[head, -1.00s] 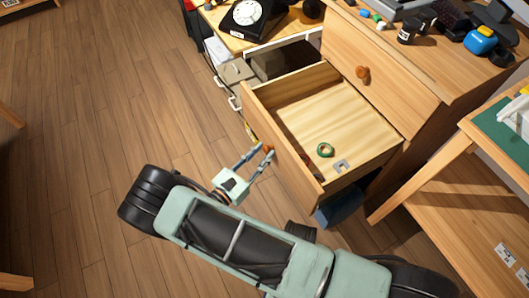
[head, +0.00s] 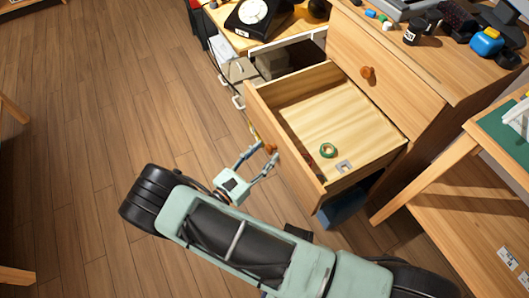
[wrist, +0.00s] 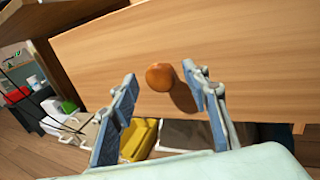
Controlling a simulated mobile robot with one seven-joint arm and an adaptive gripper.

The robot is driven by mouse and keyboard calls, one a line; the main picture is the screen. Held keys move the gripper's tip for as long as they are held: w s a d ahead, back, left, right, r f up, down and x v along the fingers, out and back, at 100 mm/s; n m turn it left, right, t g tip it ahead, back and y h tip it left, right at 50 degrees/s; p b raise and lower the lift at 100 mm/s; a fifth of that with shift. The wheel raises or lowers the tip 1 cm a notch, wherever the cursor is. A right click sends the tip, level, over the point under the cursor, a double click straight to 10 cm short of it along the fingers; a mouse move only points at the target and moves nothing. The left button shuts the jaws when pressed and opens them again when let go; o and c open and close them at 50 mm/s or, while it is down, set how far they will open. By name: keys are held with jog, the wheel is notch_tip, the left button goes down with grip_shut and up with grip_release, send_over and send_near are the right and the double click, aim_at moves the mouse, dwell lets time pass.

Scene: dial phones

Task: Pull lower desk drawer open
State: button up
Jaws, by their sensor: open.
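The lower desk drawer (head: 285,145) is pulled well out of the wooden desk in the head view. Its front panel (wrist: 230,60) fills much of the wrist view. A round orange-brown knob (wrist: 160,77) sits on that front. My gripper (head: 262,158) is at the drawer front; in the wrist view my gripper (wrist: 160,100) is open, with one finger on each side of the knob and a gap visible to both. Inside the drawer lie a green ring (head: 328,150) and a small grey metal piece (head: 344,167).
The upper drawer (head: 390,75) with its own knob is shut. A dial phone (head: 252,14) stands on a surface behind. A wooden table (head: 450,170) with a green mat is at the right. Open wood floor (head: 100,100) lies to the left.

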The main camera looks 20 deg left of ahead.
jog(key=v, duration=1.1)
jog(key=shift+s, duration=0.25)
